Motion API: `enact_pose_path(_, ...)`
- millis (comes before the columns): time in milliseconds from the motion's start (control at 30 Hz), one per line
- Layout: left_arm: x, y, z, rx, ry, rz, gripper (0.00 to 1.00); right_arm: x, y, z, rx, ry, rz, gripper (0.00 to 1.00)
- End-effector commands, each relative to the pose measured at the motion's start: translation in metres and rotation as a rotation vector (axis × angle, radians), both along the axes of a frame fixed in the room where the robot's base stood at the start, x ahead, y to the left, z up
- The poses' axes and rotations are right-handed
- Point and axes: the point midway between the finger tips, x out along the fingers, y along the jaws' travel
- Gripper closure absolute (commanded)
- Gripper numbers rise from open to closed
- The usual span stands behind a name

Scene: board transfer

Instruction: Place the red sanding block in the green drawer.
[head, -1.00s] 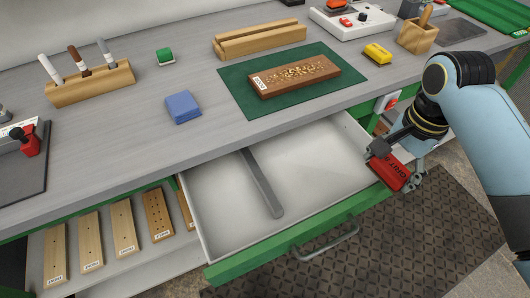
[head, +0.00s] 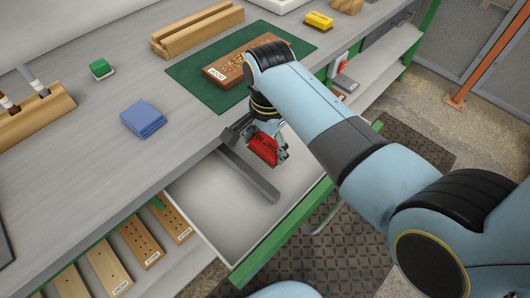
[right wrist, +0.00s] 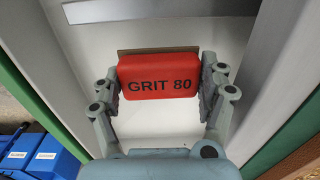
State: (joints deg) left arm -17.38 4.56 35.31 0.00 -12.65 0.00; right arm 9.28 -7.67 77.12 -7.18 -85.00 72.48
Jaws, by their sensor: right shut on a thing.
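The red sanding block (head: 263,149), marked GRIT 80, is held in my right gripper (head: 268,144) over the open green drawer (head: 205,212). In the right wrist view the block (right wrist: 158,78) sits between the two fingers of my right gripper (right wrist: 160,88), with the drawer's pale floor (right wrist: 150,125) behind it. The drawer has a green front and a grey divider across its inside. The block's height above the drawer floor is hard to tell. My left gripper is not in view.
A blue block (head: 143,119) and a green block (head: 102,69) lie on the grey bench. A drilled wooden board (head: 222,72) lies on a green mat (head: 192,75). Several wooden boards (head: 107,266) lie on the shelf below. The visible drawer floor is empty.

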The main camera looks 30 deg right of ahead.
Motion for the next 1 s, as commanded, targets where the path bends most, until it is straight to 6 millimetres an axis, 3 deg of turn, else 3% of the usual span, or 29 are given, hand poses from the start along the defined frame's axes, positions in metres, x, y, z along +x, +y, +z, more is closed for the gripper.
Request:
enact_pose_path(300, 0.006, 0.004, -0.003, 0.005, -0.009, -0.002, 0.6, 0.001, 0.001, -0.039, 0.0, 0.0, 0.001, 0.5)
enact_pose_path(667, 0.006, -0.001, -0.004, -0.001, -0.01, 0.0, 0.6, 0.001, 0.001, -0.043, 0.0, -0.001, 0.0, 0.5)
enact_pose_path(700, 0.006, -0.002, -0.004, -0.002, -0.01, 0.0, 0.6, 0.001, 0.001, -0.044, 0.0, -0.001, 0.0, 0.23)
enact_pose_path(767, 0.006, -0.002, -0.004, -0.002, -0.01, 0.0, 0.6, 0.001, 0.001, -0.043, 0.0, -0.001, 0.0, 0.15)
enact_pose_path(1000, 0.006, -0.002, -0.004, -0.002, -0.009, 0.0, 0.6, 0.0, 0.001, -0.043, 0.0, 0.0, 0.0, 0.13)
